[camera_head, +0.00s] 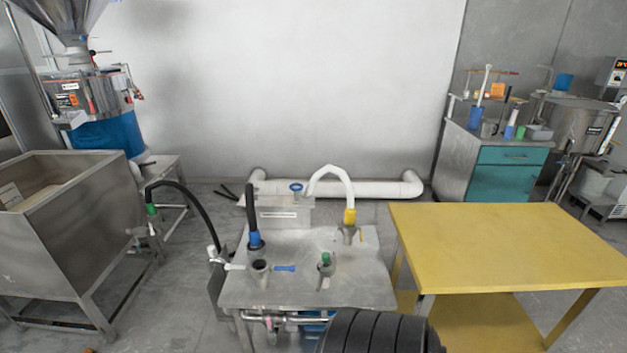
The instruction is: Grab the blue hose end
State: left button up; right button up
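The blue hose end (254,239) is a blue collar at the bottom of a short black hose (250,205). It stands upright at the back left of the metal pump table (300,293), and appears seated in a port there. Neither of my grippers shows. A dark ribbed part at the bottom edge looks like a piece of my own arm, with no fingers visible.
A yellow hose end (349,216) on a white hose and a green fitting (325,258) are on the same table. A blue-handled valve (285,268) sits in front. A yellow table (505,240) stands right; a steel bin (70,240) stands left.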

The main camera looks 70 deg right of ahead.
aim_at(253, 237)
jog(key=z, duration=1.7)
jog(key=i+j+z, duration=0.55)
jog(key=j, duration=0.25)
jog(key=k+l, duration=0.05)
